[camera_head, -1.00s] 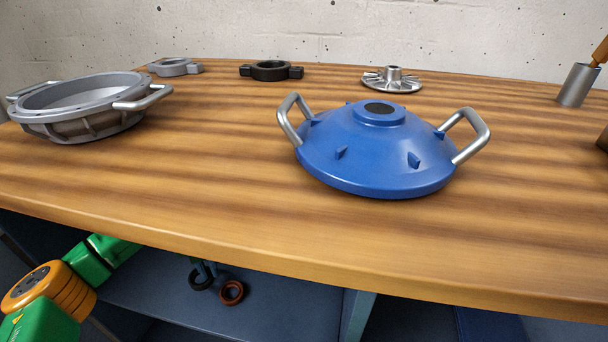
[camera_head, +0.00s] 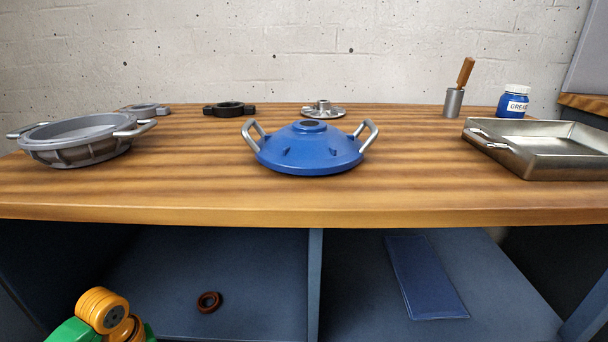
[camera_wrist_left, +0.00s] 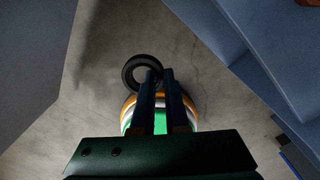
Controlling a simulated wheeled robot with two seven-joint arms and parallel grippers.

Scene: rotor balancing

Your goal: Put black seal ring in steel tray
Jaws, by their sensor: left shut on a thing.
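The black seal ring (camera_wrist_left: 137,68) shows in the left wrist view, held at the tips of my left gripper (camera_wrist_left: 157,75). The gripper is shut on it, with grey floor behind. In the head view the ring and my left gripper are out of sight; only part of my left arm shows at the lower left. My right gripper is in neither view.
A brown-red ring (camera_head: 208,302) and a blue mat (camera_head: 425,277) lie on the lower shelf. A blue cover (camera_head: 310,150), a grey housing (camera_head: 75,150), a black clamp (camera_head: 230,109), an impeller (camera_head: 322,110) and a grease jar (camera_head: 513,102) stand on the bench. The front strip of bench is clear.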

